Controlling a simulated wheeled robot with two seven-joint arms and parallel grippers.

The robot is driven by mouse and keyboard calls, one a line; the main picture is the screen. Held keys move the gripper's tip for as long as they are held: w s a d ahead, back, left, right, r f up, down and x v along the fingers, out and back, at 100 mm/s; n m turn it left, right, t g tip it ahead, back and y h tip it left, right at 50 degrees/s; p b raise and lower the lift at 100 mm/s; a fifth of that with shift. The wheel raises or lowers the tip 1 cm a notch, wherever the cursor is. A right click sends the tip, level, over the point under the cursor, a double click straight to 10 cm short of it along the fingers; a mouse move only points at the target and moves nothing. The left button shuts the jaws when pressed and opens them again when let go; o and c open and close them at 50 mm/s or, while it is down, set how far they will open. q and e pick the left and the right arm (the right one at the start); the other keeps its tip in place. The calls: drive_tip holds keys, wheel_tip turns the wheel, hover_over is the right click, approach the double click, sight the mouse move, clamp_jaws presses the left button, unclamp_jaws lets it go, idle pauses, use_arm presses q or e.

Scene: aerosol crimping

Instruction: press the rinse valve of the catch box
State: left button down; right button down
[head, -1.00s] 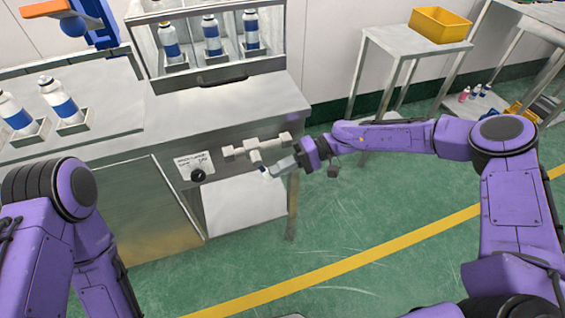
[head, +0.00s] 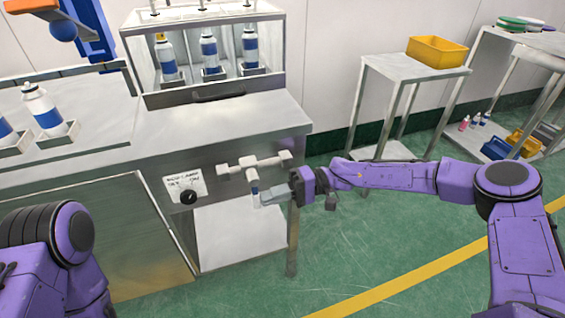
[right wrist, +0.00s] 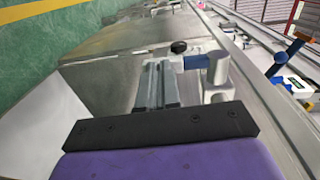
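A pale pipe fitting (head: 254,163) sticks out from the steel bench front. A short blue-and-white part (head: 254,188) hangs below it; I take this as the rinse valve. My right gripper (head: 268,198) is just right of this part, fingers pointing left. In the right wrist view the grey fingers (right wrist: 158,86) lie close together with nothing seen between them. The blue part (right wrist: 196,62) and a metal cylinder (right wrist: 218,68) are right of the fingertips; contact cannot be told. A white box-like panel (head: 240,238), perhaps the catch box, is below. My left gripper is out of view.
A black knob (head: 188,196) with a label is on the bench front. White-and-blue cans (head: 209,52) stand in a glazed cabinet, others on the bench top (head: 225,125). A side table (head: 385,72) with a yellow bin (head: 438,51) stands right. The green floor between is open.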

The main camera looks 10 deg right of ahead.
drive_tip(key=shift+s+f, duration=0.1)
drive_tip(key=w+d, duration=0.1)
drive_tip(key=d, duration=1.3)
drive_tip(key=shift+w+b, duration=0.4)
drive_tip(key=shift+b, duration=0.05)
